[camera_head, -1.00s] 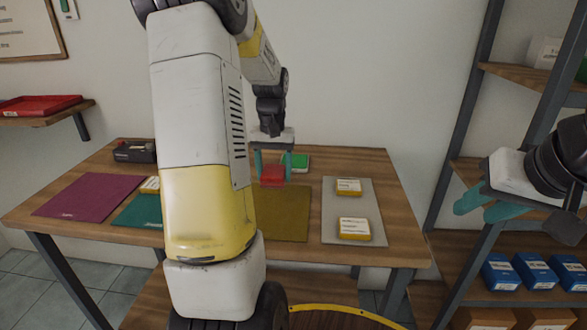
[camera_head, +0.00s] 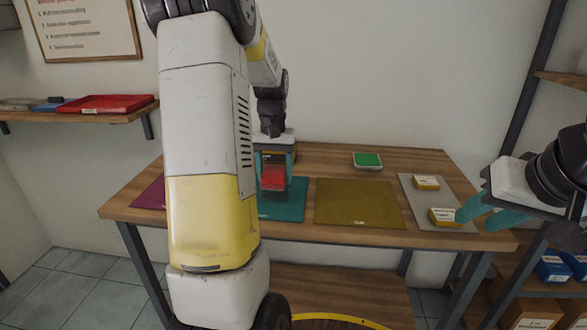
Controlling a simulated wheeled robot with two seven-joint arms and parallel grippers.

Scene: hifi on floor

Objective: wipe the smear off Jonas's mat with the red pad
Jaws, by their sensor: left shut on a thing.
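My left gripper (camera_head: 274,172) is shut on the red pad (camera_head: 273,179). It holds the pad over the back part of the teal mat (camera_head: 289,210); I cannot tell whether the pad touches it. A purple mat (camera_head: 151,196) is at the left, partly hidden by my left arm. An olive mat (camera_head: 360,204) lies to the right of the teal one. The mat labels are too small to read, so I cannot tell which is Jonas's. No smear shows clearly. My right gripper (camera_head: 482,215) is open and empty at the table's right end.
A grey mat (camera_head: 440,194) at the right bears two yellow-and-white blocks (camera_head: 426,182). A green-topped box (camera_head: 367,160) stands at the back of the wooden table (camera_head: 322,165). A red tray (camera_head: 104,104) sits on a wall shelf. Blue boxes (camera_head: 551,266) stand on the right rack.

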